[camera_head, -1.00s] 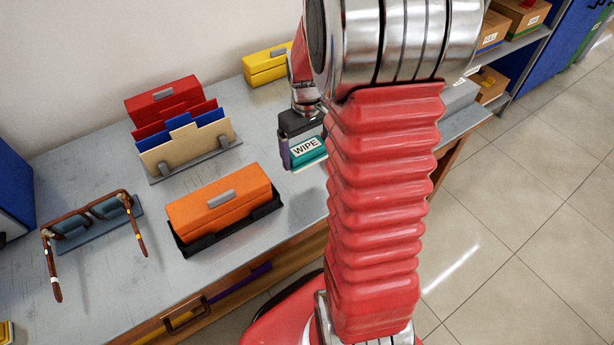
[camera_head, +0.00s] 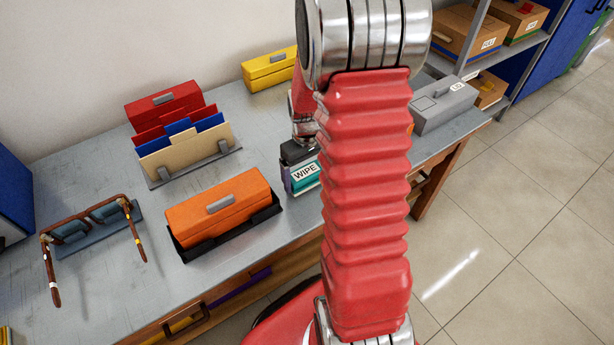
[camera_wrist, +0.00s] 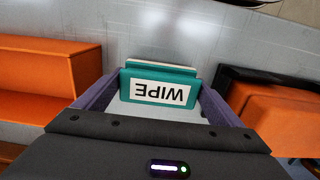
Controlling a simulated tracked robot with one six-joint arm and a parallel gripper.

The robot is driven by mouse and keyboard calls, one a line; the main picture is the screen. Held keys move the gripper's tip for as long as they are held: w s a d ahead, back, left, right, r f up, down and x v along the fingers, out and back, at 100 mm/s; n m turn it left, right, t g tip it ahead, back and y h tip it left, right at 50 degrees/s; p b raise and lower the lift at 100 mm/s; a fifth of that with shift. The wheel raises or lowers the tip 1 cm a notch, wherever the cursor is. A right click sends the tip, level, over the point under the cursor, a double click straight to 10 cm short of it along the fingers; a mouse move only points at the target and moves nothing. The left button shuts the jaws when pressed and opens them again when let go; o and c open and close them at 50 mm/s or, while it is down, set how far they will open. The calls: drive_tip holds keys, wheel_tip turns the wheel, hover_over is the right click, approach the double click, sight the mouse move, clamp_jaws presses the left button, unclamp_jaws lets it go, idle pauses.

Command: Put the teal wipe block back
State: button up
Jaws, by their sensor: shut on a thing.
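The teal wipe block (camera_head: 306,176) has a white label reading WIPE. It is between the fingers of my gripper (camera_head: 301,175), over the grey workbench (camera_head: 255,130), right of the orange case. In the wrist view the teal wipe block (camera_wrist: 160,86) sits between the two purple fingers of my gripper (camera_wrist: 157,100), its label upside down. My gripper is shut on it. I cannot tell whether the block touches the bench. My red arm hides the bench to its right.
An orange case (camera_head: 220,205) lies in a black tray (camera_head: 232,240). Tan, blue and red dividers stand in a rack (camera_head: 195,168), with a red case (camera_head: 163,105) behind. A yellow case (camera_head: 270,70) and grey case (camera_head: 443,105) are farther back.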

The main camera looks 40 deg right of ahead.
sight(306, 173)
drive_tip(key=shift+f, duration=0.6)
drive_tip(key=o, duration=0.8)
drive_tip(key=shift+f, duration=0.1)
wheel_tip(306, 173, up, 12)
drive_tip(key=shift+r, duration=0.1)
drive_tip(key=shift+r, duration=0.1)
idle(0.4)
